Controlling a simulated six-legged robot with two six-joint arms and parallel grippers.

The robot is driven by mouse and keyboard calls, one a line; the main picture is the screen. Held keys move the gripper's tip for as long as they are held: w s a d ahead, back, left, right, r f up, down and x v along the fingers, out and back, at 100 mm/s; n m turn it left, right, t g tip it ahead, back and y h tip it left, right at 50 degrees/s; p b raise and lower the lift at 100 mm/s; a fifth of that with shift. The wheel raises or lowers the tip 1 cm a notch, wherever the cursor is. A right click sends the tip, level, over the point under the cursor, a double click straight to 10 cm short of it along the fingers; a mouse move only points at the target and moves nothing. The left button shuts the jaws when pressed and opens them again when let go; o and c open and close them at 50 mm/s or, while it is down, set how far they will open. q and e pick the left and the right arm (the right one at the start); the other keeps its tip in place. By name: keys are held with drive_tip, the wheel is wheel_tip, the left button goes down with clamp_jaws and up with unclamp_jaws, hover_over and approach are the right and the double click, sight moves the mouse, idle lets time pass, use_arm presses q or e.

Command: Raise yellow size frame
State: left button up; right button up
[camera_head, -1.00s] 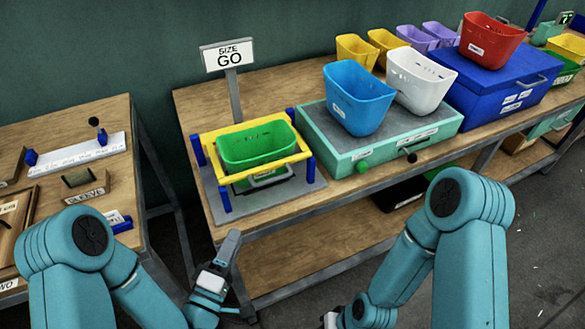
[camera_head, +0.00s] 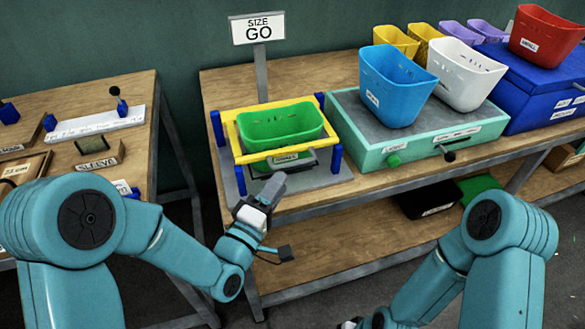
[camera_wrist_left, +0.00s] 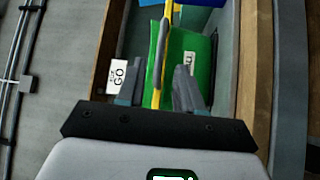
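The yellow size frame (camera_head: 231,138) is a rectangle between blue posts (camera_head: 336,158) on a grey base, around a green bin (camera_head: 280,122). The SIZE GO sign (camera_head: 258,29) stands behind it. My left gripper (camera_head: 270,188) is just in front of and below the frame's front bar. In the left wrist view its two fingers (camera_wrist_left: 158,90) are apart, with a yellow bar (camera_wrist_left: 158,70) showing between them and the green bin (camera_wrist_left: 185,60) beyond. I cannot tell how near the bar is to the fingers.
To the right stands a teal press box (camera_head: 400,150) with a blue bin (camera_head: 395,85) and a white bin (camera_head: 465,72) on top. A blue box (camera_head: 530,95) is beyond. The left table (camera_head: 60,120) holds several small fixtures. The lower shelf (camera_head: 340,240) has free room.

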sight(292, 164)
use_arm(q)
drive_tip(key=p+x, duration=0.1)
drive_tip(key=x, duration=0.6)
drive_tip(key=shift+d, duration=0.1)
clamp_jaws()
